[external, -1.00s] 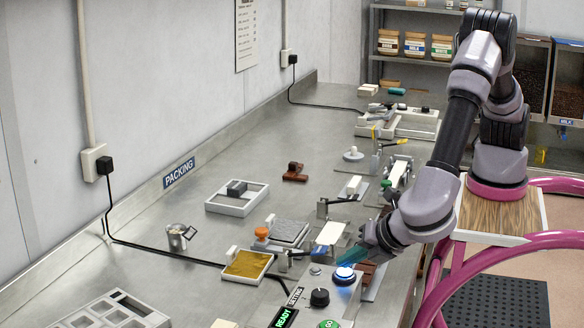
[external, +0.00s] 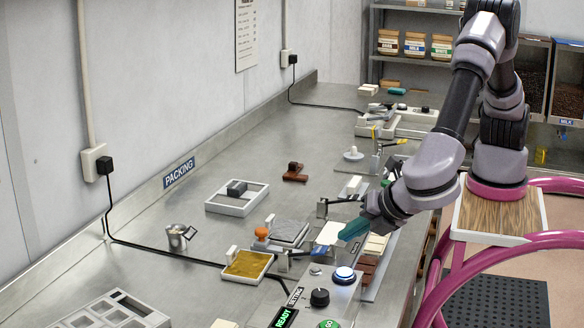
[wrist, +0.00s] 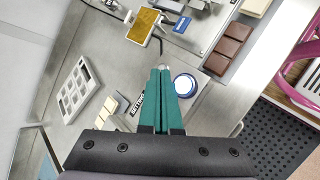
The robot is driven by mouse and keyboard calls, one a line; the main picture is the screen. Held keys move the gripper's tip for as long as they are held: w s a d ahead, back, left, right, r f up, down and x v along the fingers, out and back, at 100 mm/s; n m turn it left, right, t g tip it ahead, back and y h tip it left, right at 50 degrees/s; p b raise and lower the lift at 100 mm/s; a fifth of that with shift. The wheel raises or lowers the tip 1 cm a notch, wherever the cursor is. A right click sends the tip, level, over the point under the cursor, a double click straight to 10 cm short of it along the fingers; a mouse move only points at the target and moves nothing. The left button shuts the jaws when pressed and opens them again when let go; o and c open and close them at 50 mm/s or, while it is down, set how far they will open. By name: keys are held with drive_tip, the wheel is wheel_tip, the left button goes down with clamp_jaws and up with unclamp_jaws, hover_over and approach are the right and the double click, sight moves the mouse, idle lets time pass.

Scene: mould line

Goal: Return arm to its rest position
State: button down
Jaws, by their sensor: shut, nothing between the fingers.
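My gripper (external: 352,229) has teal fingers and hangs over the front part of the metal bench, above and behind the round blue-lit button (external: 344,274). In the wrist view the two teal fingers (wrist: 164,72) lie together with nothing between them. The blue-lit button also shows in the wrist view (wrist: 185,84), just right of the fingers. The arm is bent, reaching from its base at the right down to the bench.
A gold-topped tray (external: 247,265), a grey tray (external: 237,199) and a metal cup (external: 178,237) stand on the bench. Brown blocks (wrist: 229,47) lie close to the button. A tray with compartments (external: 112,312) is at the front left. The bench's back left is mostly clear.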

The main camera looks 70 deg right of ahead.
idle(0.3)
drive_tip(key=w+d+r+m+g+y, duration=0.1)
drive_tip(key=w+d+r+m+g, duration=0.25)
drive_tip(key=d, duration=0.55)
drive_tip(key=w+d+r+m, duration=0.2)
drive_tip(key=d+r+m, duration=0.2)
drive_tip(key=d+r, duration=0.4)
drive_tip(key=w+d+r+m+g+y, duration=0.1)
drive_tip(key=w+d+r+m+g, duration=0.2)
drive_tip(key=d, duration=0.8)
drive_tip(key=s+d+r+m+t+y, duration=0.1)
drive_tip(key=s+d+r+m, duration=0.1)
drive_tip(key=s+d+m, duration=0.2)
drive_tip(key=s+d+r+m+t+y, duration=0.1)
drive_tip(key=s+d+r+m+t, duration=0.1)
drive_tip(key=d+m, duration=0.4)
drive_tip(key=s+d+r+m+t+y, duration=0.1)
drive_tip(key=s+d+r+m, duration=0.3)
drive_tip(key=d, duration=0.7)
drive_tip(key=s+m+t, duration=0.1)
drive_tip(key=s+m, duration=0.1)
drive_tip(key=s, duration=0.1)
drive_tip(key=shift+d+r+y, duration=0.25)
drive_tip(key=shift+d+y, duration=0.15)
